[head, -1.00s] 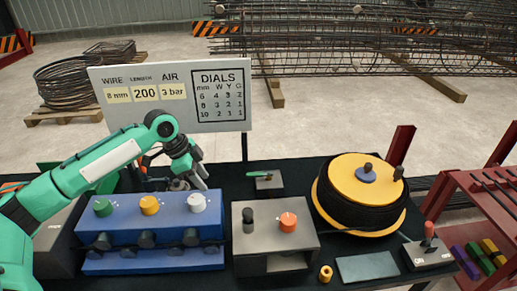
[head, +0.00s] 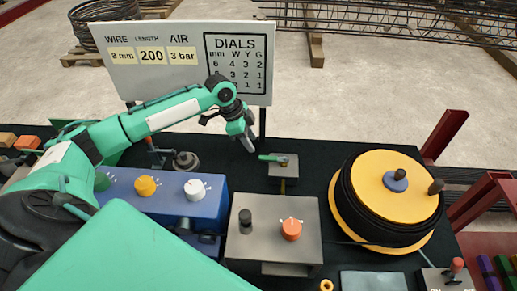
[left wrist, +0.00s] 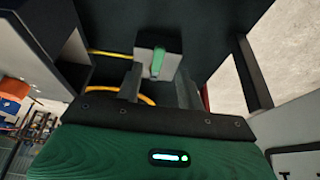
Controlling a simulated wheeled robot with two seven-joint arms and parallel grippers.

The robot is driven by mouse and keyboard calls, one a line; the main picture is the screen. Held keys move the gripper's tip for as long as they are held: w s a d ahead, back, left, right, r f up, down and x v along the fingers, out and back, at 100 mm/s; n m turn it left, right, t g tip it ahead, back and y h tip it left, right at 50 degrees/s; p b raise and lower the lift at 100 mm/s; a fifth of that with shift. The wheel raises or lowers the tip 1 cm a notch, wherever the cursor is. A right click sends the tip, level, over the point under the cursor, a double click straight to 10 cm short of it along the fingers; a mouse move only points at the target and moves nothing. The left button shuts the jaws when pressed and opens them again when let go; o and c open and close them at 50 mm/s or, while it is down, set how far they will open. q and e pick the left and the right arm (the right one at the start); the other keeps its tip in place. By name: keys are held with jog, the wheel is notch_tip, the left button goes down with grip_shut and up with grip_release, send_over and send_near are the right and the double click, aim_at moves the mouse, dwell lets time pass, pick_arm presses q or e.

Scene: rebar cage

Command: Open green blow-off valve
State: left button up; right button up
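The green blow-off valve is a green lever handle (head: 273,157) on a small grey block (head: 288,172) near the back of the black table. The lever lies roughly crosswise in the head view. My left gripper (head: 249,143) is up and to the left of the lever, pointing down, apart from it. In the left wrist view the two fingers of my left gripper (left wrist: 158,88) stand apart with nothing between them. The green lever (left wrist: 158,62) shows ahead, roughly centred between the fingers. My right gripper is in neither view.
A blue dial box (head: 210,207) stands at left, partly hidden by my arm. A grey box with an orange knob (head: 291,229) is in front of the valve. A yellow-topped wire reel (head: 391,190) is at right. A white sign (head: 130,42) stands behind.

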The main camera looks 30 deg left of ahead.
aim_at(274, 159)
pick_arm(q)
jog(key=p+x, duration=0.1)
jog(key=x, duration=0.5)
jog(key=shift+f, duration=0.4)
jog(key=shift+d, duration=0.15)
grip_shut()
